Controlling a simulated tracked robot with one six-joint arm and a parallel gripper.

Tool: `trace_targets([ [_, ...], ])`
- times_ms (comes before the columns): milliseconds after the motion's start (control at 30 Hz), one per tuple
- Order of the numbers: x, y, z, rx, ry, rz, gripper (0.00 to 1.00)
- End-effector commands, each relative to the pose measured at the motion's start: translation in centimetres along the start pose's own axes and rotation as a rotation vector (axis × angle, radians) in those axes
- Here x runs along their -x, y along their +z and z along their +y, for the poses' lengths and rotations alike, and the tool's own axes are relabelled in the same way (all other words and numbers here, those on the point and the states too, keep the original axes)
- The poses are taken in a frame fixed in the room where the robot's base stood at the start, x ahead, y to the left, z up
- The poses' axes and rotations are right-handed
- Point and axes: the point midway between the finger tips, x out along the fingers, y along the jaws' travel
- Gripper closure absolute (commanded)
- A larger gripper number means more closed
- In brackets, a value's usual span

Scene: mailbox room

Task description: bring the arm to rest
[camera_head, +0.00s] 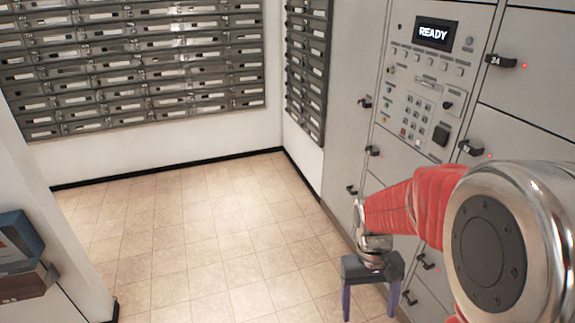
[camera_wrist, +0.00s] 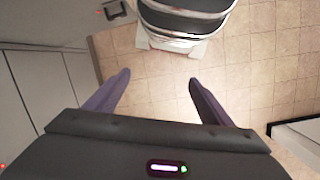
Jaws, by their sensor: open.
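My gripper (camera_head: 370,307) hangs at the end of my red and silver arm at the lower right of the head view. Its two purple fingers point down and stand well apart, with nothing between them. In the wrist view my gripper (camera_wrist: 158,80) is also open and empty, with tiled floor between and beyond the fingertips. The arm is bent beside the grey locker wall (camera_head: 345,100). Whether any part of it touches the lockers cannot be told.
The locker wall has a panel with a lit READY screen (camera_head: 436,34), a keypad (camera_head: 414,115) and protruding black handles (camera_head: 470,147). Mailboxes (camera_head: 130,65) cover the back wall. The tiled floor (camera_head: 190,220) is clear in the middle. A blue box (camera_head: 18,242) is at the left edge.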

Motion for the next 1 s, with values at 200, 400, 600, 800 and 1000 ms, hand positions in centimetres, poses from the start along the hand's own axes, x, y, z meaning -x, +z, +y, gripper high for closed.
trace_targets([
  [200, 2.8, 1.8, -0.6, -0.017, -0.014, 0.108, 0.25],
  [400, 4.9, 3.5, -1.1, -0.031, -0.028, 0.2, 0.25],
  [600, 6.8, 5.3, -1.6, -0.039, -0.039, 0.29, 0.25],
  [800, 8.5, 7.2, -2.0, -0.045, -0.049, 0.378, 0.25],
  [1000, 10.1, 9.1, -2.2, -0.047, -0.055, 0.462, 0.25],
])
